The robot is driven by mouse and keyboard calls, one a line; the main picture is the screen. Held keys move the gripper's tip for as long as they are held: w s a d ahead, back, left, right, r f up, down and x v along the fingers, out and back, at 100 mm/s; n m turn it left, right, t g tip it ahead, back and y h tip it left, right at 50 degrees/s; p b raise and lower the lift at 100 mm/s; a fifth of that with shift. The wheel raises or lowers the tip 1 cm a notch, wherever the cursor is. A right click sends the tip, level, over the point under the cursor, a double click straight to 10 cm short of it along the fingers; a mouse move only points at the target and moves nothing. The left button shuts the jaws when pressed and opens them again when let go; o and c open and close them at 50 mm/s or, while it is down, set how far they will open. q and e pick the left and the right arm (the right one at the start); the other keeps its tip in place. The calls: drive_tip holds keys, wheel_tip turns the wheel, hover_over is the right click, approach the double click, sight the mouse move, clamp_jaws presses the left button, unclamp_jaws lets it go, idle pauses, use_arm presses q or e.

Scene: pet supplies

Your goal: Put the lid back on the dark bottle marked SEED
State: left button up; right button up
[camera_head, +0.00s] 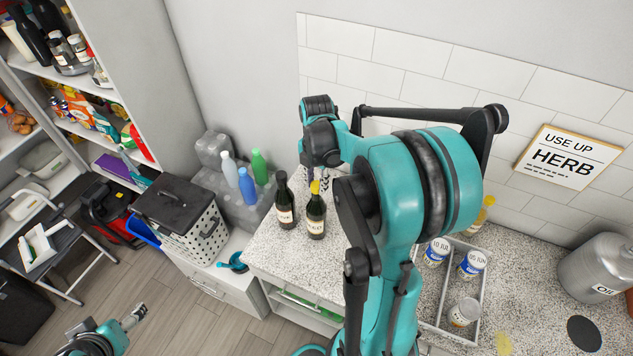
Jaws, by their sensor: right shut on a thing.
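Two dark bottles with pale labels stand upright on the speckled counter. The left bottle (285,203) has a dark neck; the right bottle (316,215) shows yellow at its top. The small labels do not let me tell which is marked SEED. My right gripper (322,152) is above and behind the right bottle, partly covered by my teal arm. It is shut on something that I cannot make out. I cannot pick out a loose lid. My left gripper (134,316) is low at the left over the floor, away from the bottles; its jaw opening is unclear.
A divided grey tray (484,283) with several white jars sits right of my arm. A metal OIL canister (603,268) stands far right. Counter in front of the dark bottles is clear.

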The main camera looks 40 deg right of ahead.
idle(0.7)
drive_tip(key=o, duration=1.4)
drive_tip(key=shift+r+p, duration=2.4)
drive_tip(key=shift+r, duration=1.1)
drive_tip(key=shift+c, duration=0.3)
clamp_jaws()
